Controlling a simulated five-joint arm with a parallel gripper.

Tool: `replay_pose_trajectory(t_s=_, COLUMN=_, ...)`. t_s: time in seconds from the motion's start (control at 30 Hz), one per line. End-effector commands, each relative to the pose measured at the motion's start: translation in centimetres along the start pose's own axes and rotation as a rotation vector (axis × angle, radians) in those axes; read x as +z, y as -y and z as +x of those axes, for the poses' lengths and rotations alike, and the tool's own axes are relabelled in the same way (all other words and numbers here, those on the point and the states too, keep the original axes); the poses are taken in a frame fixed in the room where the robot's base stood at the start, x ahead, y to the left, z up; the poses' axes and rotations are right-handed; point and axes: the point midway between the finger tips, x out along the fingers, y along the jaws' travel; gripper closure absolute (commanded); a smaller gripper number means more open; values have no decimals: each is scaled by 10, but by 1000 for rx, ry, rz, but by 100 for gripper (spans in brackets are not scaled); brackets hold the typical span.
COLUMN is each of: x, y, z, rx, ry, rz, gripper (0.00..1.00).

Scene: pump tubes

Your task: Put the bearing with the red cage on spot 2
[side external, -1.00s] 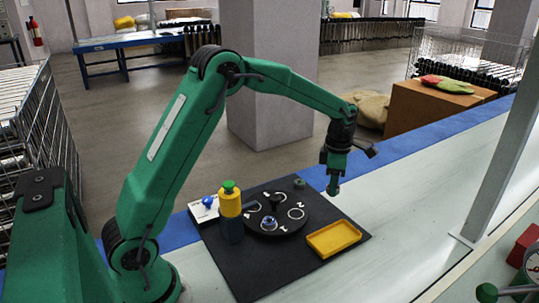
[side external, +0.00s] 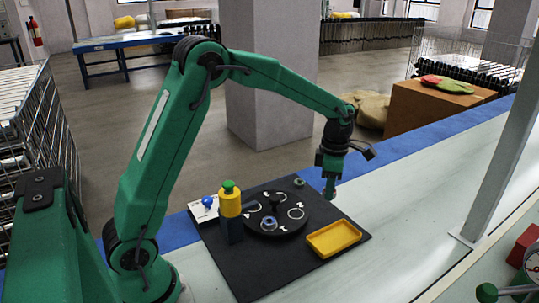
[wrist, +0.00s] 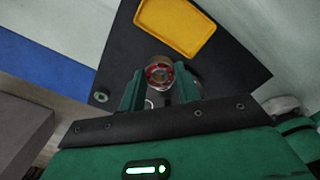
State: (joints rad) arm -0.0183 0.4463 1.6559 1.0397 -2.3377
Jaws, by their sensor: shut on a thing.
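The bearing with the red cage (wrist: 158,74) sits between the two fingers of my gripper (wrist: 158,88) in the wrist view, and they are shut on it. In the side view my gripper (side external: 330,190) points down above the far right side of the black mat; the bearing cannot be made out there. The round black turntable (side external: 290,228) lies to the left of my gripper, with white ring spots and small numbers. Its ring on the right (side external: 296,213) looks empty. The numbers are too small to read surely. A bluish bearing (side external: 268,223) sits at the turntable's near side.
A yellow tray (side external: 312,252) lies on the black mat (side external: 262,283), right of the turntable. A small greenish ring part (side external: 299,183) lies near the mat's far corner. A yellow and dark post with a green top (side external: 230,203) and a white box with a blue button (side external: 207,205) stand left.

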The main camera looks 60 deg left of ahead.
Motion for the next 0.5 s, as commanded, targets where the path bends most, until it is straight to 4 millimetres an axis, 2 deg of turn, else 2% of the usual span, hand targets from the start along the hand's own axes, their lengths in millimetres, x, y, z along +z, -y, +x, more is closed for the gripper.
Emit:
replay_pose_trajectory(t_s=0.3, x=-21, y=58, z=-16, rx=1, ry=1, rz=2, gripper=91)
replay_pose_trajectory(t_s=0.5, x=-32, y=83, z=-20, rx=1, ry=1, rz=2, gripper=91)
